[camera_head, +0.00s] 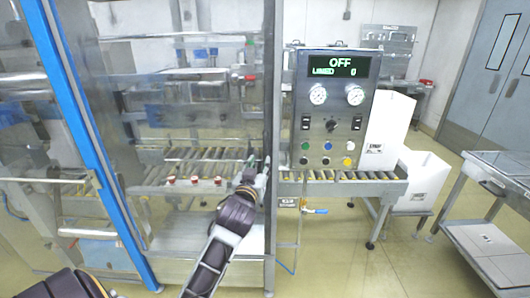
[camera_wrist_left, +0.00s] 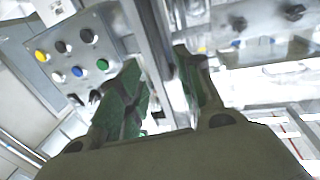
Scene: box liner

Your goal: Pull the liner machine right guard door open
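The liner machine (camera_head: 190,160) fills the left half of the head view behind clear guard panels. The right guard door appears to be the clear panel ending at an upright metal edge (camera_head: 270,80), beside the control panel. My left gripper (camera_head: 262,168) is at this edge, about level with the roller conveyor. In the left wrist view, its two green fingers (camera_wrist_left: 160,82) stand apart, with an upright metal bar (camera_wrist_left: 152,40) between them. Whether they touch the bar is unclear, and no door handle can be made out. My right gripper is not in view.
The control panel (camera_head: 331,112), with a green "OFF" display, stands just right of the door edge. A roller conveyor (camera_head: 345,187) sticks out below it. A blue post (camera_head: 88,130) stands at left. White boxes (camera_head: 420,180) and a metal cart (camera_head: 495,215) are at right. The floor in front is clear.

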